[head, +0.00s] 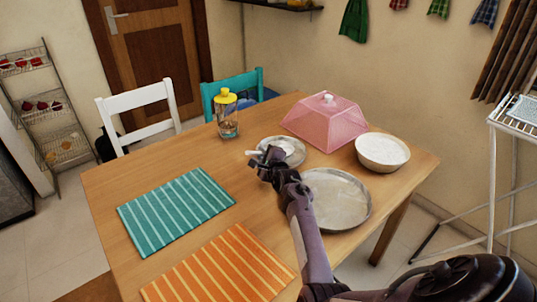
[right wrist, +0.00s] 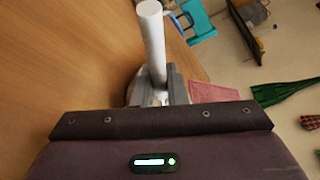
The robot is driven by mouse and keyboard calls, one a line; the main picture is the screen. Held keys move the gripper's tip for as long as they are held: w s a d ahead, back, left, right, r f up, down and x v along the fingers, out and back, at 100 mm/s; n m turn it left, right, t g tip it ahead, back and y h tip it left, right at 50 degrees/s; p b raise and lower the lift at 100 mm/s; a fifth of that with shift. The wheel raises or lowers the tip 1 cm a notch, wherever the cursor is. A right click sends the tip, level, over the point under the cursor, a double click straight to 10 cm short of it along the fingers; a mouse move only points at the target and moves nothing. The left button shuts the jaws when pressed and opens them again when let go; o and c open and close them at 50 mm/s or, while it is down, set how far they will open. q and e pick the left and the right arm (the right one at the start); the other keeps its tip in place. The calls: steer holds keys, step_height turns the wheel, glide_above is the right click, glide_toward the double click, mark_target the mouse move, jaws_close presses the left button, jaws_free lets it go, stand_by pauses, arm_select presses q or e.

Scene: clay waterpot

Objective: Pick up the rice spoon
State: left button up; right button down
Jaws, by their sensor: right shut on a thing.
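The rice spoon shows as a white rod-like handle (right wrist: 152,40) in the right wrist view. It rises from between the fingers of my right gripper (right wrist: 158,88). In the head view, my right gripper (head: 268,157) is over the table at the near left edge of a small metal plate (head: 300,160). A white end of the spoon (head: 253,153) sticks out to the left of the fingers. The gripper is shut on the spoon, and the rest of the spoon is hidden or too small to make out. My left gripper is in neither view.
A large metal plate (head: 350,208), a bowl of white rice (head: 383,153), a pink mesh cover (head: 325,120) and a yellow-lidded jar (head: 228,118) stand nearby on the wooden table (head: 110,180). Teal (head: 175,208) and orange (head: 222,270) mats lie at left and front.

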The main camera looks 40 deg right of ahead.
step_height(320, 180, up, 20)
stand_by(0.3)
steer(key=shift+f, duration=0.15)
stand_by(0.9)
